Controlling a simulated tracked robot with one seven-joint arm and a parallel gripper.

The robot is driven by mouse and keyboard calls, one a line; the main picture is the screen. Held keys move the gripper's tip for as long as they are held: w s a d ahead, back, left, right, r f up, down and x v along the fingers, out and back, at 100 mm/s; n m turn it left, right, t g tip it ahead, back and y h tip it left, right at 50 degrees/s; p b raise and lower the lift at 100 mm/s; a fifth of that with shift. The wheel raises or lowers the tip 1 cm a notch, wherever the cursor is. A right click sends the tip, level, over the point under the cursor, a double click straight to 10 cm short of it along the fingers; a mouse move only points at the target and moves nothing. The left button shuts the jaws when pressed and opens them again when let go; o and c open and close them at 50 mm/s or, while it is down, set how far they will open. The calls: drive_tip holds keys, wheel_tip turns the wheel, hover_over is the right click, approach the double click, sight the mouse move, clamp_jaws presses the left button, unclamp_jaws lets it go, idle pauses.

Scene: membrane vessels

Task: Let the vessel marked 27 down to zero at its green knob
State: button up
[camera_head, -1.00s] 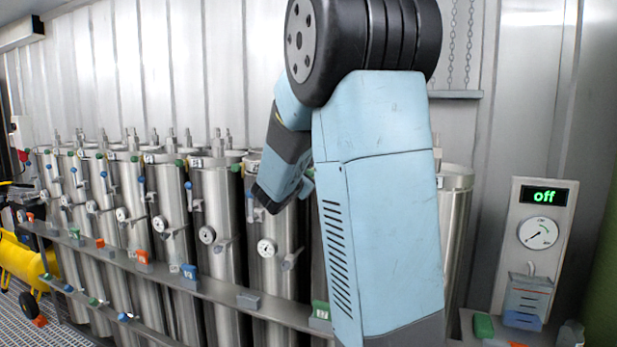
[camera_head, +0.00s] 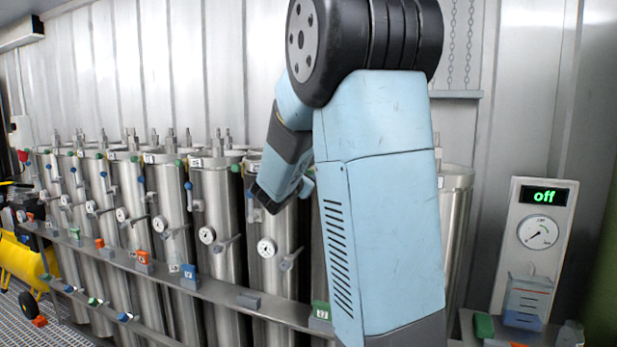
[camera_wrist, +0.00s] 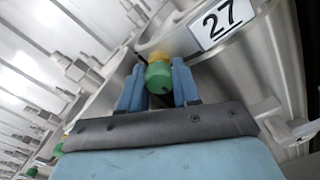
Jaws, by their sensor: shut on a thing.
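The vessel marked 27 is a metal cylinder whose white label (camera_wrist: 222,20) shows at the top right of the wrist view. Its green knob (camera_wrist: 159,78), with a yellow-orange part behind it, sits beside the label at the vessel's upper rim. My gripper (camera_wrist: 160,70) has one blue finger on each side of the knob and is shut on it. In the head view my arm covers the knob, and I cannot tell there which cylinder carries 27.
A row of metal vessels (camera_head: 217,205) with gauges and small levers stands behind a rail (camera_head: 130,265). At right, a panel (camera_head: 536,240) has a display reading "off" and a dial. A yellow tank (camera_head: 20,262) lies at far left.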

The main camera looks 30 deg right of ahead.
drive_tip(key=n, duration=0.5)
drive_tip(key=shift+n, duration=0.3)
drive_tip(key=n, duration=0.4)
drive_tip(key=shift+n, duration=0.3)
drive_tip(key=n, duration=1)
drive_tip(key=shift+a+n, duration=0.1)
drive_tip(key=shift+n, duration=0.4)
drive_tip(key=o, duration=0.8)
drive_tip(key=shift+w, duration=0.1)
drive_tip(key=shift+o, duration=1.3)
